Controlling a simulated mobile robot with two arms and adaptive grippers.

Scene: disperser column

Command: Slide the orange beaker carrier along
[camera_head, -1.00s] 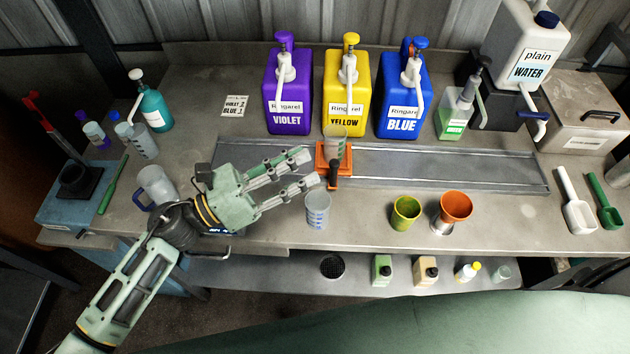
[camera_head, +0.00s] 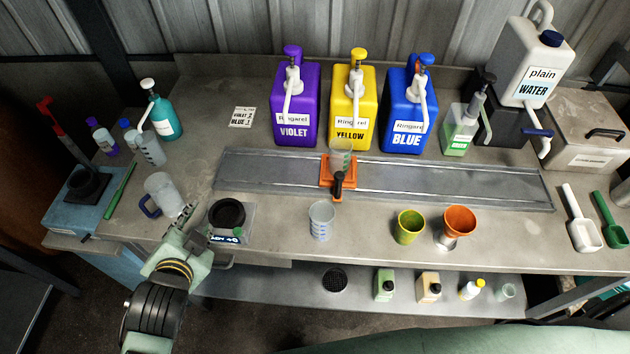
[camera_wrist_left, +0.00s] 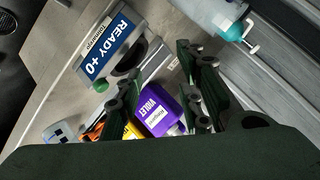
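The orange beaker carrier (camera_head: 325,172) sits on the grey metal track in front of the yellow dispenser, its black handle (camera_head: 337,184) pointing to the front. A clear beaker (camera_head: 342,152) stands upright on it. My left gripper (camera_head: 186,218) is at the left front of the bench, well left of the carrier and apart from it, beside the scale. In the left wrist view its two dark fingers (camera_wrist_left: 160,85) are spread with nothing held between them. An orange patch shows partly behind a finger there; I cannot tell what it is. My right gripper is out of view.
The track (camera_head: 450,185) is clear on both sides of the carrier. Violet (camera_head: 296,105), yellow (camera_head: 352,100) and blue (camera_head: 406,110) dispensers stand behind it.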

